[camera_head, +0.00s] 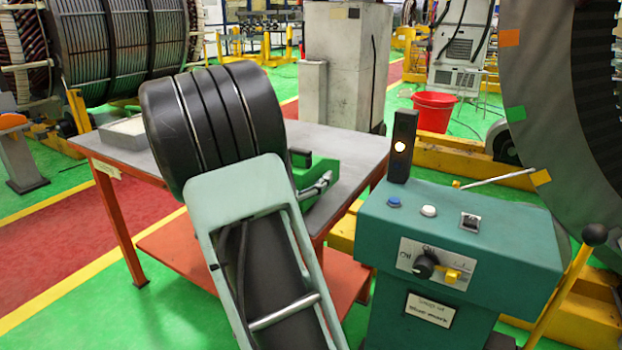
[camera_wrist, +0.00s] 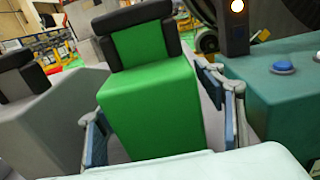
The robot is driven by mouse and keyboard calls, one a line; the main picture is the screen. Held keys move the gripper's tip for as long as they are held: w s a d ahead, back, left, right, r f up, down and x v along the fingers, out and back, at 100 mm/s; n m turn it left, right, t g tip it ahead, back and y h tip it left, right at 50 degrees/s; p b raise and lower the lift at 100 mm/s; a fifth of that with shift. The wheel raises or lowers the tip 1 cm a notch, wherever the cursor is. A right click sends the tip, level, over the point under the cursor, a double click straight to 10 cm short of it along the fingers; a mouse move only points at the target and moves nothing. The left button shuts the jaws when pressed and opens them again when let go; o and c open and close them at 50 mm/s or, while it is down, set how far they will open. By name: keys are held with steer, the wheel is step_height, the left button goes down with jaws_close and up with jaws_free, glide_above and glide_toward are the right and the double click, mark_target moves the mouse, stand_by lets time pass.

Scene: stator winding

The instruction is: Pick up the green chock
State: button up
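The green chock (camera_wrist: 150,105) fills the middle of the wrist view, a wedge-like block with black pads on its upper end. In the head view only part of the chock (camera_head: 324,166) shows on the grey-topped table (camera_head: 345,146), mostly behind my arm. My gripper (camera_wrist: 160,118) is open, with one finger on each side of the chock. Some room shows beside the right finger; I cannot tell whether the left finger touches it. In the head view one finger of my gripper (camera_head: 318,187) shows at the chock's front.
A grey block with a black pad (camera_wrist: 45,110) stands left of the chock. A teal control console (camera_head: 460,235) with a lit dark post (camera_head: 402,145) stands close on the right. A red bucket (camera_head: 434,111) and a large ring (camera_head: 560,110) are behind it.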

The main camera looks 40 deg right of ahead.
steer(key=c, duration=1.2)
steer(key=shift+r, duration=0.1)
steer(key=shift+c, duration=0.2)
steer(key=shift+r, duration=0.1)
